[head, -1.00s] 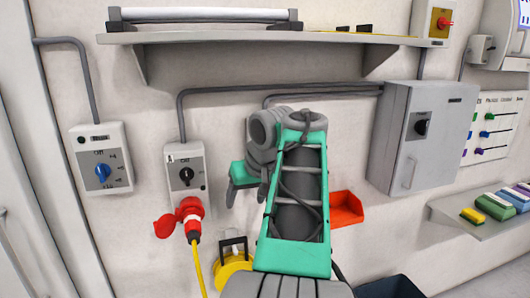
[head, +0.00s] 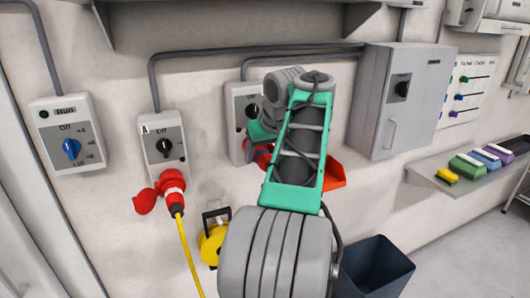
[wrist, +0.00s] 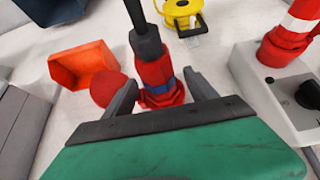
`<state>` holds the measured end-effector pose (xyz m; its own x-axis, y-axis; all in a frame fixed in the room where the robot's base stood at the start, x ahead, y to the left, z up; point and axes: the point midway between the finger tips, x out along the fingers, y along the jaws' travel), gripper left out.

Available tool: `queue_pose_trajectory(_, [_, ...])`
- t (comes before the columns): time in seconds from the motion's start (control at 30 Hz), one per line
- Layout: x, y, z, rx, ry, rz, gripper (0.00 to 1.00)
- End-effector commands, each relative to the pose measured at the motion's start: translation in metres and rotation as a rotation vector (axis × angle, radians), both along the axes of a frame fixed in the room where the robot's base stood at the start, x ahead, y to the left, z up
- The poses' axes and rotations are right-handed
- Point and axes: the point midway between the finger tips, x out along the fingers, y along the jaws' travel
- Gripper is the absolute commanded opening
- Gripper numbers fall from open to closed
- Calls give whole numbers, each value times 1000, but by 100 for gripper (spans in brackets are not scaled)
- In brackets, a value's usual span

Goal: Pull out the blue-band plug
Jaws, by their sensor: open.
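The blue-band plug (wrist: 158,90) is red with a blue ring and has a black cable. In the wrist view it sits at the red socket, between the two fingers of my gripper (wrist: 160,95). The fingers are open, one on each side, with gaps visible; I cannot tell whether either touches it. In the head view the plug (head: 262,158) shows only partly, below the middle switch box (head: 241,105), and my arm hides the rest. My gripper is mostly hidden there.
A white-band red plug (head: 172,187) with a yellow cable is in the socket to the left. An orange bin (head: 335,177) is close on the right. A yellow holder (head: 211,243) hangs lower left. A dark bin (head: 374,268) stands on the floor.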

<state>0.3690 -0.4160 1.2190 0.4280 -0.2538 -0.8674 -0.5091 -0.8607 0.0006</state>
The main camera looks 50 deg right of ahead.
Motion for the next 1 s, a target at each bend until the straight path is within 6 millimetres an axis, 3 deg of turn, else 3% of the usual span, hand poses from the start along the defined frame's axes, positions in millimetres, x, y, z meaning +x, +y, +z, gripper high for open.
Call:
queue_pose_trajectory(0.07, [0,0,0,0,0,-1,66])
queue_pose_trajectory(0.87, [-1,-1,0,0,0,-2,0])
queue_pose_trajectory(1.0, [-1,-1,0,0,0,-2,0])
